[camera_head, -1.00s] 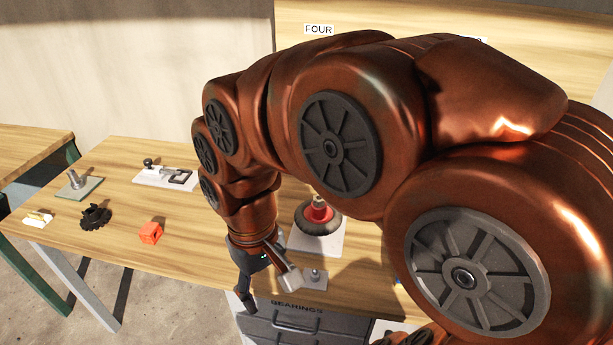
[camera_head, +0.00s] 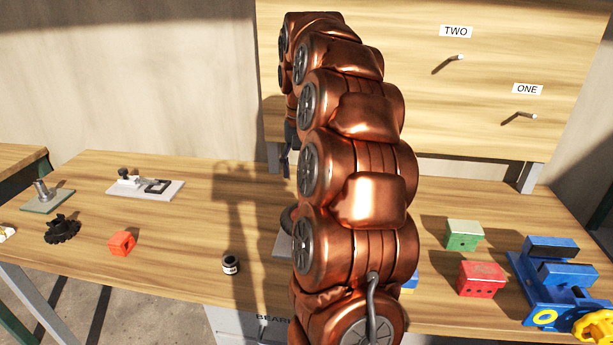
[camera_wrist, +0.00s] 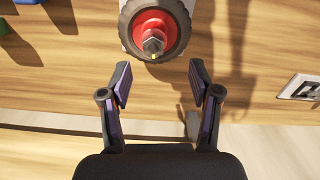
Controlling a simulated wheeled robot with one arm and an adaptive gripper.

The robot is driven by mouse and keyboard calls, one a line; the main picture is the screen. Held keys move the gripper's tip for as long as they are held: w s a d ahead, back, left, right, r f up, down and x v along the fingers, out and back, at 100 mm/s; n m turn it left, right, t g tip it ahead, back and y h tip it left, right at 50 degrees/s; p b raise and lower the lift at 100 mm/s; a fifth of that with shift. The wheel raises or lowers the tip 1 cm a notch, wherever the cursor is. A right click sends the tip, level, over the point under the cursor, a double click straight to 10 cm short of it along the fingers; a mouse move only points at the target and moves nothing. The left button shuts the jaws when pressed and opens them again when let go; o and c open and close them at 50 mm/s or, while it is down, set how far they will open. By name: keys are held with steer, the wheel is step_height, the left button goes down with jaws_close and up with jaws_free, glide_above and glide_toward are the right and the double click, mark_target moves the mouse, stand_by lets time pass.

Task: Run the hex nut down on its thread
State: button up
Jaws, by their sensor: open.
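In the wrist view, a black wheel (camera_wrist: 137,14) with a red hub (camera_wrist: 146,28) lies at the top. One gripper finger shows beside the arm, near the back board.
A small dark jar (camera_head: 230,264), an orange cube (camera_head: 121,243), a black gear (camera_head: 62,229) and a clamp plate (camera_head: 160,191) lie left. A green block (camera_head: 464,235), red block (camera_head: 481,279) and blue vise (camera_head: 553,270) stand right. A pegboard (camera_head: 490,65) rises behind.

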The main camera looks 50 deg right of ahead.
steer(key=shift+d+f, duration=0.35)
steer(key=shift+d, duration=0.4)
steer(key=shift+f+p, duration=0.85)
steer(key=shift+f, duration=2.9)
jaws_close()
steer(key=shift+m, duration=0.3)
steer(key=shift+f+b, duration=0.1)
steer(key=shift+b, duration=0.25)
steer(key=shift+m+b, duration=1)
steer(key=shift+m, duration=0.2)
